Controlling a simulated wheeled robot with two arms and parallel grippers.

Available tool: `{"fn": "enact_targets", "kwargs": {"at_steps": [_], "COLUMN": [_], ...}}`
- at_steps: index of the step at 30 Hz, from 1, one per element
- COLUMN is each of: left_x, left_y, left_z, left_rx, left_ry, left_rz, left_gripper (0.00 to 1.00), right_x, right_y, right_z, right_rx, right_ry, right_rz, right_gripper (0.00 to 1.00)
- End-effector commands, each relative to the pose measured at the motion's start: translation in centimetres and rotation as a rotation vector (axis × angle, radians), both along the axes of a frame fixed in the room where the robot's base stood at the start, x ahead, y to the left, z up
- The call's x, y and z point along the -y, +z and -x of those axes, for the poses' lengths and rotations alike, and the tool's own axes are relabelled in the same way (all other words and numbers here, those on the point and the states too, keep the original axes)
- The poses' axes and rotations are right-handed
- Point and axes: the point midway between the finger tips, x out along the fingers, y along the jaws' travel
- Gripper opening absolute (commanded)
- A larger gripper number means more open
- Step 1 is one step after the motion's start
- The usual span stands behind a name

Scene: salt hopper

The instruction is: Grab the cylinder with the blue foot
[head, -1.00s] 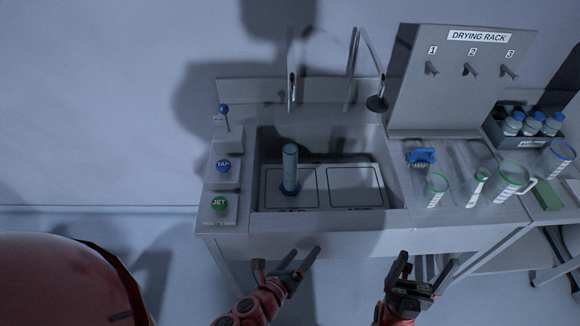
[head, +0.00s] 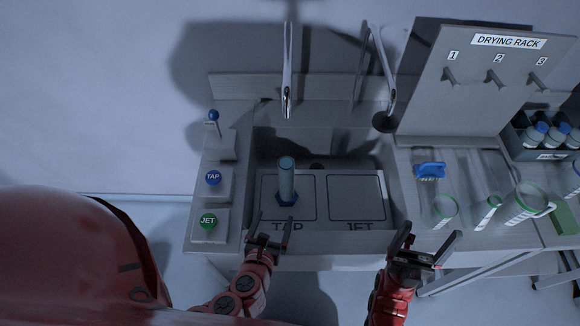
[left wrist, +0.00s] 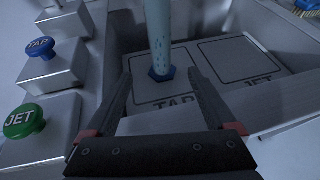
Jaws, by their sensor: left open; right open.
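The cylinder with the blue foot (head: 286,179) is a tall pale-blue tube standing upright in the sink, on the panel marked TAP. In the left wrist view the cylinder (left wrist: 158,40) stands beyond my open fingers, its top cut off by the frame. Its dark blue foot (left wrist: 162,74) rests on the panel. My left gripper (head: 269,232) is open and empty at the sink's front edge, in front of the cylinder and apart from it; its fingers also show in the left wrist view (left wrist: 160,95). My right gripper (head: 424,246) is open and empty in front of the counter, to the right.
The sink (head: 330,238) has a panel marked JET (head: 356,197) right of the cylinder. Blue TAP (head: 213,177) and green JET (head: 208,221) buttons stand on the left. A faucet (head: 287,85) hangs behind. A blue brush (head: 430,170) and green-rimmed glassware (head: 527,200) are on the right.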

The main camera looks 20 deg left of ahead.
Motion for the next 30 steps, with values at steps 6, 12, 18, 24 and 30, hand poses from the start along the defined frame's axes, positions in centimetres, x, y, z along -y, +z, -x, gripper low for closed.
{"fn": "enact_targets", "kwargs": {"at_steps": [6,12,18,24,30], "left_x": [-0.2,-0.6,-0.8,-1.0,-0.9], "left_y": [-1.0,-2.5,-4.2,-4.9,-4.8], "left_z": [-1.3,-4.5,-8.4,-10.8,-11.7], "left_rx": [0.000,0.005,0.008,0.002,-0.001], "left_ry": [0.007,0.007,0.004,0.002,-0.001], "left_rz": [0.000,0.001,0.002,-0.001,0.001], "left_gripper": [0.89,0.89,0.89,0.89,0.89], "right_x": [0.0,0.0,0.0,0.0,0.0], "right_y": [-1.5,-4.2,-7.8,-9.5,-9.3], "right_z": [0.0,0.0,0.1,0.1,0.1], "right_rx": [-0.001,-0.001,0.000,0.000,0.000], "right_ry": [0.000,0.000,0.000,0.000,0.000], "right_rz": [0.000,0.000,0.000,0.000,0.000], "right_gripper": [0.88,0.88,0.88,0.88,0.88]}}
